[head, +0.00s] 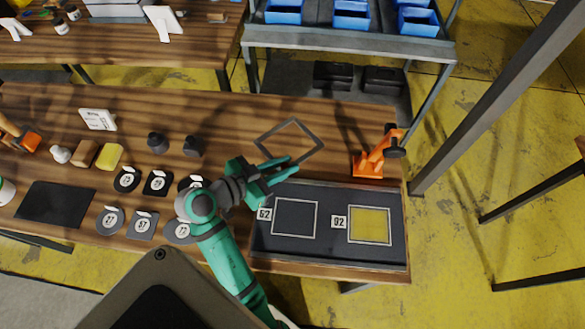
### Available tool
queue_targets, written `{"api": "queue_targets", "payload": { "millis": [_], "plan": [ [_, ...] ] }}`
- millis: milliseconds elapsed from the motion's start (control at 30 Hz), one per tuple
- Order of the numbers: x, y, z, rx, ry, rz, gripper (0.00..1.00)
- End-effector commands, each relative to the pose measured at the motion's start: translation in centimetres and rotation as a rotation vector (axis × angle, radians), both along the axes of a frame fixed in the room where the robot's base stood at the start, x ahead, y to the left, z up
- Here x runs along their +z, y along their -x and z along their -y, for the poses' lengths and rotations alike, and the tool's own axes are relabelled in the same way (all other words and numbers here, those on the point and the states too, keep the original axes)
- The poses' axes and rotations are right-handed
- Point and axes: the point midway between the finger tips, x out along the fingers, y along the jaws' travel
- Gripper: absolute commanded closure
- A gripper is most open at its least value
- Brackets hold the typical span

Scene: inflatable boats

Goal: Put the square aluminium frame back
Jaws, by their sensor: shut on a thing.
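The square aluminium frame (309,133) is a thin grey square outline, seen turned on its corner above the wooden table. My gripper (288,166), teal-green, is shut on its near side. Whether the frame touches the table I cannot tell. In front of it lies a dark tray (332,190) with two marked squares. The left outlined square (296,201) has a dark, bare inside and a number label (264,214) beside it. The right square (369,225) is filled yellow, with another label (339,222) beside it.
An orange clamp-like tool (368,164) stands behind the tray's right end. Several numbered discs and squares, dark knobs (157,143), a yellow block (109,156) and a black mat (55,204) lie to the left. A shelf with blue bins (351,15) stands behind.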

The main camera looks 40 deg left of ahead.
Motion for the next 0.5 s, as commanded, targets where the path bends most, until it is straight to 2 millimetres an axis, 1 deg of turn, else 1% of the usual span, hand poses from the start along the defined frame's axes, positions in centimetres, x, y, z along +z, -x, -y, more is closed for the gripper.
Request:
{"api": "queue_targets", "payload": {
  "millis": [33,133,200,367,500],
  "plan": [
    [-0.8,-0.7,0.1,-0.002,0.002,0.000,1.00],
    [-2.0,-1.7,0.0,-0.002,0.001,0.001,1.00],
    [-2.6,-2.1,0.0,-0.002,0.001,0.001,1.00],
    [-3.1,-2.7,0.0,-0.001,0.000,0.002,1.00],
    [-4.4,-3.4,0.0,-0.001,0.001,0.000,1.00]
  ]
}}
